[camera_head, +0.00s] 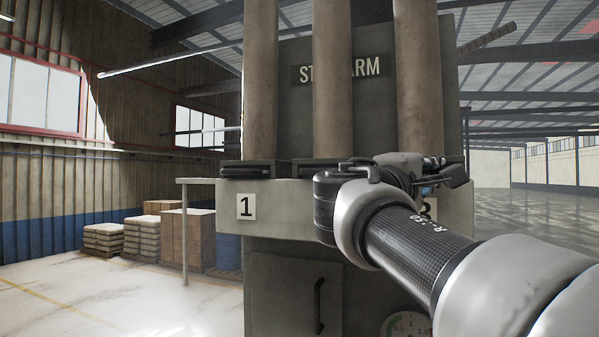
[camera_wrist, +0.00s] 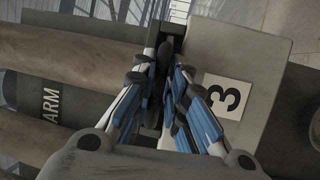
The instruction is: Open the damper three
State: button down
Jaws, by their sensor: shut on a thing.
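Damper three is a dark slide at the foot of the third pipe (camera_head: 419,80). In the wrist view its dark end (camera_wrist: 170,30) shows beside the label 3 (camera_wrist: 228,96). My gripper (camera_wrist: 164,68) is shut on the damper's dark handle, between blue-sided fingers. The fingers hide most of the handle. In the head view my gripper (camera_head: 447,174) is at the right end of the ledge, and my arm hides most of damper three and its label.
Dampers one (camera_head: 250,169) and two (camera_head: 312,171) lie on the same ledge to the left, under their pipes. A grey cabinet door with a handle (camera_head: 319,306) is below. Pallets with stacked sacks (camera_head: 104,240) and boxes (camera_head: 187,238) stand far left. The floor on the right is clear.

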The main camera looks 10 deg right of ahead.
jog(key=shift+r, duration=0.2)
jog(key=s+a+b, duration=0.5)
jog(key=s, duration=0.4)
jog(key=shift+s+a, duration=0.25)
jog(key=shift+s, duration=0.1)
jog(key=c, duration=2)
grip_release()
jog(key=shift+o, duration=1.4)
jog(key=shift+s+a, duration=0.2)
jog(key=shift+s, duration=0.05)
jog(key=shift+o, duration=0.3)
jog(key=shift+w+f, duration=0.1)
jog(key=shift+w, duration=0.1)
jog(key=v, duration=0.7)
jog(key=shift+s, duration=0.15)
jog(key=shift+a, duration=0.1)
